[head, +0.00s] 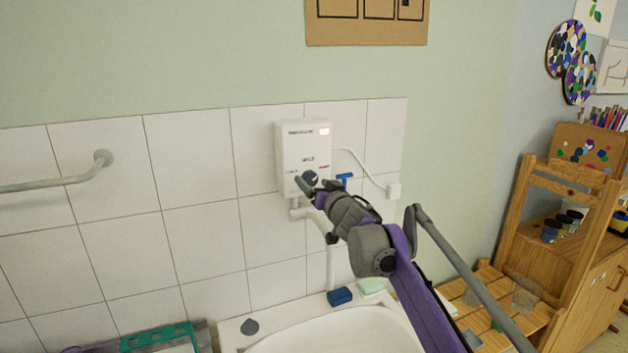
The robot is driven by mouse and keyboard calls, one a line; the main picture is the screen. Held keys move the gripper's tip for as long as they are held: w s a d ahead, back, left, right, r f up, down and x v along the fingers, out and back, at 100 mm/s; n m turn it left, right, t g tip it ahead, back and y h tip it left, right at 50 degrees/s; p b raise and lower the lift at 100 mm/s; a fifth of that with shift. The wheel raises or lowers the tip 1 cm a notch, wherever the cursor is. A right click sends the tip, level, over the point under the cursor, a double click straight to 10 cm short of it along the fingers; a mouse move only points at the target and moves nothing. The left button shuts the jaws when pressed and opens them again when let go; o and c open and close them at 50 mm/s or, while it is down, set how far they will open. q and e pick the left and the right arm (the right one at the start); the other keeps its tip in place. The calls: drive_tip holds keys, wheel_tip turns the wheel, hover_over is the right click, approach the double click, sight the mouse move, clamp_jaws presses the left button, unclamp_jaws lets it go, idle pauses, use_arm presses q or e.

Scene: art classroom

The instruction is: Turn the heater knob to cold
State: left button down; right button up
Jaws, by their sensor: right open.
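The white heater (291,152) is fixed to the tiled wall above the sink. It has a red light at its upper right and small labels above the knob. The dark round knob (310,176) is low on its front, between a blue mark at left and a red mark at right. My right arm comes in from the lower right. My right gripper (306,186) is open, with its fingertips at the knob. I cannot tell whether they touch it. The gripper partly covers the heater's lower right. My left gripper is not in view.
Below is a white sink (330,336) with a blue sponge (339,296) and a pale green one (371,286) on its rim. A blue valve handle (345,179) is right of the heater. A grey rail (60,183) is on the left wall. A wooden shelf (527,190) stands right.

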drive_tip(key=shift+w+a, duration=0.1)
drive_tip(key=shift+w, duration=0.15)
clamp_jaws()
idle(0.3)
